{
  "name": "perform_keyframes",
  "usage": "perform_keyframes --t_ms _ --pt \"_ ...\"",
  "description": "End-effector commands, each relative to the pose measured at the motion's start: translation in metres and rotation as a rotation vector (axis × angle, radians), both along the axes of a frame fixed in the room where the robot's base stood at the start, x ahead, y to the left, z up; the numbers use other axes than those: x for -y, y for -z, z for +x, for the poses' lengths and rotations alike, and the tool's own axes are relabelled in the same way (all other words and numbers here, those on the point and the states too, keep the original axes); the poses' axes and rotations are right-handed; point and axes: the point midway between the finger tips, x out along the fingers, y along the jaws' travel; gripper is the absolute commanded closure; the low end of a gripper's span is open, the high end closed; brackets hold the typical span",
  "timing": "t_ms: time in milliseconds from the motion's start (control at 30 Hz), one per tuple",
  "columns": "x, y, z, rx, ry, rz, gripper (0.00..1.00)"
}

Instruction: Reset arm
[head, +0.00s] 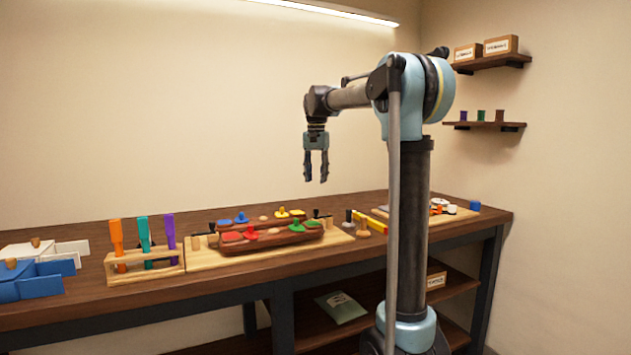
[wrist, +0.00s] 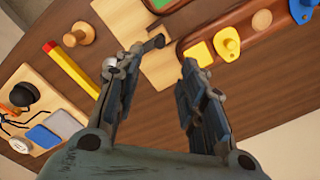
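My gripper (head: 316,166) hangs pointing down in the air, well above the wooden workbench (head: 340,264). Its two fingers are apart, with nothing between them. In the wrist view my gripper (wrist: 160,75) also shows open and empty, with bench items far below it. My arm is raised and bent, clear of everything on the bench.
Below stands a dark wooden holder (head: 272,246) with coloured knobbed pieces on a light board. A yellow bar (head: 370,222) lies right. Wall shelves (head: 485,126) are at right.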

Motion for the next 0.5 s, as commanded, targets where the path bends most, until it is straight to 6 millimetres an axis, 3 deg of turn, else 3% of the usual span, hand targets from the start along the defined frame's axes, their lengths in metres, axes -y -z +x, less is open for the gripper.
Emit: perform_keyframes --t_ms 267,500 --pt "0.008 0.003 -0.013 0.005 -0.011 0.001 0.63" --pt "0.042 0.025 -0.069 0.033 -0.068 0.006 0.63"
